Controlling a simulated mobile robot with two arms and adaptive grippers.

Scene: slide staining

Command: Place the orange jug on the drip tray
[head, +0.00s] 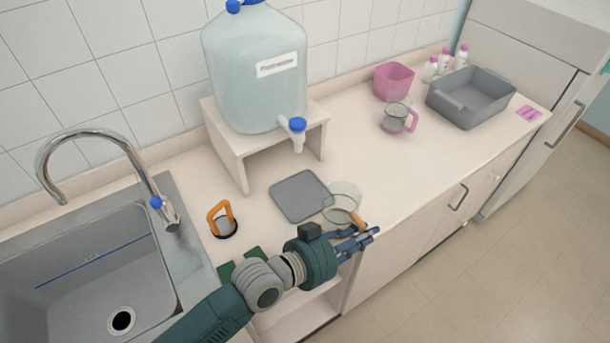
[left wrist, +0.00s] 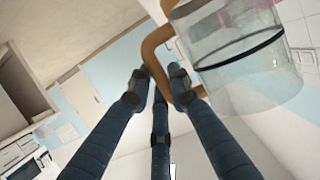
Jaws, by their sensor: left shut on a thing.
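The orange jug (head: 341,197) is a clear round vessel with an orange handle. My left gripper (head: 362,236) is shut on that handle at the front edge of the counter. In the left wrist view the fingers (left wrist: 161,90) close around the orange handle, and the clear jug body (left wrist: 245,65) with a dark ring fills the upper right. The drip tray (head: 297,196) is a flat grey square on the counter. The jug overlaps the tray's right corner in the head view; I cannot tell whether it touches the tray or counter. My right gripper is out of view.
A large water container (head: 252,85) with a blue tap stands on a white stand (head: 228,155) behind the tray. A sink (head: 85,265) and an orange-handled item (head: 221,218) lie left. A pink-handled jug (head: 397,118), pink bin (head: 393,82) and grey basin (head: 470,97) stand right.

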